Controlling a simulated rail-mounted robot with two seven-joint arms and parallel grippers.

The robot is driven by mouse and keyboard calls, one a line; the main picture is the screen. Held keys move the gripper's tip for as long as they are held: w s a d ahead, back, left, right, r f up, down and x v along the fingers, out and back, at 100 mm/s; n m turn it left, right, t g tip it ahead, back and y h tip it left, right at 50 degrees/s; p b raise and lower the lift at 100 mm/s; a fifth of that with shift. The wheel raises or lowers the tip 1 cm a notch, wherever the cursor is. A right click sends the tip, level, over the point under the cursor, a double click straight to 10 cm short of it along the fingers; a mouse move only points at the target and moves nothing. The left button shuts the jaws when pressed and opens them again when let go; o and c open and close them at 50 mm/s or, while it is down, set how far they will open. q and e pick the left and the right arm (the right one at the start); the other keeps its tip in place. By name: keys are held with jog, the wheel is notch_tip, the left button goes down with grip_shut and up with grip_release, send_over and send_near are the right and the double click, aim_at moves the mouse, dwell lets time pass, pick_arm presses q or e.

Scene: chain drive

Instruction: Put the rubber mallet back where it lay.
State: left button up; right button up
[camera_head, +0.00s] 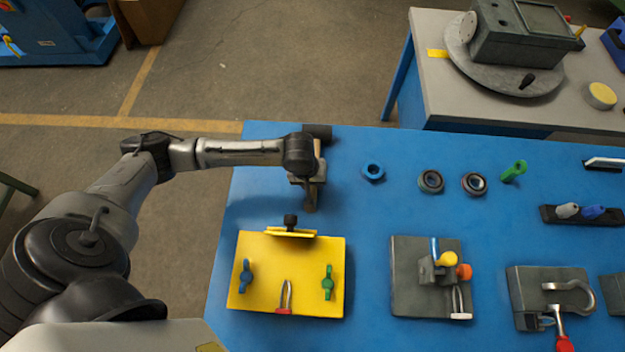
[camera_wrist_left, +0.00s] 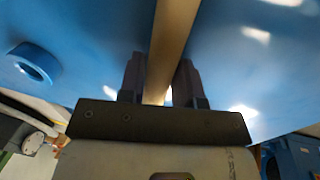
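The rubber mallet shows in the head view as a dark head (camera_head: 317,131) at the back edge of the blue table, with a short piece of pale wooden handle below it. My left gripper (camera_head: 310,208) is at the handle, and the wrist and fingers hide most of it. In the left wrist view the wooden handle (camera_wrist_left: 173,40) runs between the two dark fingers (camera_wrist_left: 160,82), which sit close against both sides. The mallet head is outside that view. I cannot tell whether the mallet touches the table. My right gripper is in neither view.
On the blue table (camera_head: 400,205) a blue ring (camera_head: 373,172) lies right of the gripper, then two dark rings (camera_head: 431,181) and a green part (camera_head: 514,171). A yellow plate (camera_head: 255,265) with tools and grey fixtures (camera_head: 405,300) stand nearer.

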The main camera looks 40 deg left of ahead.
pick_arm(q)
jog(key=o, duration=0.3)
jog(key=shift+o, duration=0.2)
jog(key=shift+r, duration=0.1)
notch_tip(320, 180, up, 12)
jog(key=s+a+p, duration=0.1)
jog(key=p, duration=0.1)
jog(key=shift+s+a, duration=0.25)
jog(key=shift+a, duration=0.05)
